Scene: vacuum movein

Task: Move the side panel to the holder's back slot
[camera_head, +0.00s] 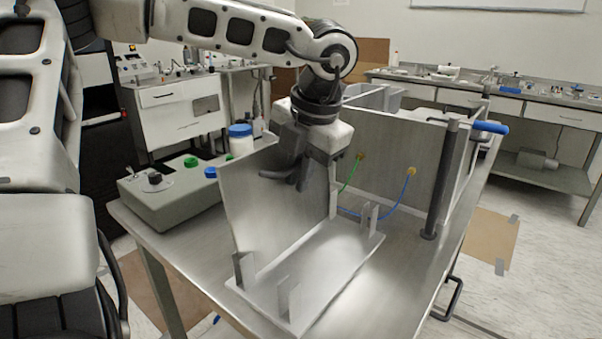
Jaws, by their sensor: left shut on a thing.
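The side panel (262,205) is a flat grey metal sheet, standing roughly upright at the back-left edge of the holder. The holder (318,265) is a pale metal plate with short upright posts near its corners, on the metal table. The panel's lower edge is at the holder's back slot, beside the rear post (243,270); I cannot tell whether it is fully seated. My left gripper (290,180) comes down from above and is shut on the panel near its upper right part. Its fingers hide some of the panel. My right gripper is not in view.
A metal chamber (395,165) with green and blue wires stands behind the holder. A dark post (441,185) with a blue handle (490,127) is at its right. A control box (170,200) and a blue-lidded jar (240,140) are at the left.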

